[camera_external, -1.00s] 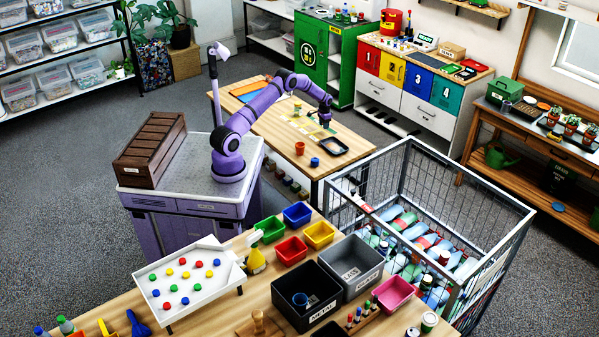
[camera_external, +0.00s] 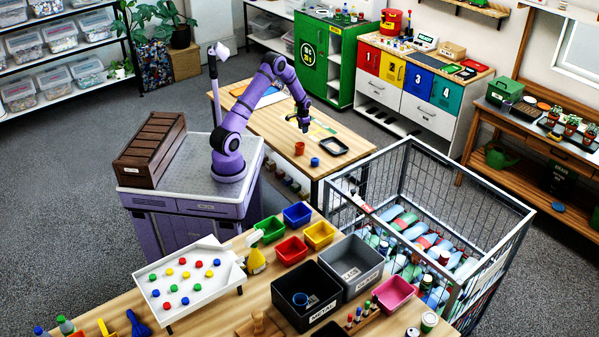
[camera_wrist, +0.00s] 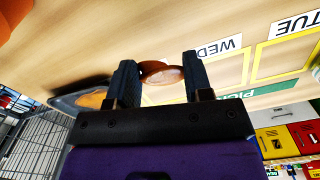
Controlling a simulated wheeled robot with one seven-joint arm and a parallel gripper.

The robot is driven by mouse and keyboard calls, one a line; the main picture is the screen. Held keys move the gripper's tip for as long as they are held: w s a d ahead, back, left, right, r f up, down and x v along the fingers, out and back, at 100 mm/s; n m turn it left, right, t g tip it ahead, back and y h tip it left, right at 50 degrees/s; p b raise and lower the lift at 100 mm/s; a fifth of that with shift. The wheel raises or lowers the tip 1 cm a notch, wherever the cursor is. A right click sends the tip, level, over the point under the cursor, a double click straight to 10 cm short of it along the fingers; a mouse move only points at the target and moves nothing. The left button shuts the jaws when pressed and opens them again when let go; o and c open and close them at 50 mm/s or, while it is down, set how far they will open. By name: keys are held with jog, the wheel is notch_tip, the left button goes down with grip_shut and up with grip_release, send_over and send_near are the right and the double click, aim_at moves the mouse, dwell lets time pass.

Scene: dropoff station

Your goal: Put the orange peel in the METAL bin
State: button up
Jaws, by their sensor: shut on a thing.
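My gripper (camera_external: 302,123) is over the wooden work table, near its yellow-marked squares. In the wrist view my gripper (camera_wrist: 160,75) is shut on a curved orange-brown piece with a pale face, which looks like the orange peel (camera_wrist: 160,72). It sits between the fingertips, partly hidden by the gripper body, and is too small to make out in the external view. The METAL bin (camera_external: 329,314) is a black open box with a white METAL label, on the front table. A small blue cup (camera_external: 300,299) is inside it.
A grey bin (camera_external: 372,281) labelled GLASS adjoins the METAL bin. A pink bin (camera_external: 393,294) and small coloured bins stand around them. A tall wire cage (camera_external: 450,172) of bottles stands right of the gap between tables. An orange cup (camera_external: 299,148) and dark tray (camera_external: 347,151) are below my gripper.

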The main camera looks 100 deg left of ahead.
notch_tip(320, 180, up, 19)
jog(key=w+d, duration=0.9)
jog(key=w, duration=0.4)
jog(key=w+d, duration=1)
jog(key=w, duration=0.3)
jog(key=w+d, duration=0.5)
jog(key=d, duration=0.6)
jog(key=w+d+n, duration=0.1)
jog(key=w+d, duration=0.4)
jog(key=d, duration=0.5)
jog(key=w+d, duration=0.5)
jog(key=d, duration=2.9)
jog(key=n, duration=0.2)
send_over(306, 293)
jog(key=d, duration=0.2)
notch_tip(306, 293, down, 21)
jog(key=shift+w, duration=0.15)
jog(key=shift+f, duration=0.15)
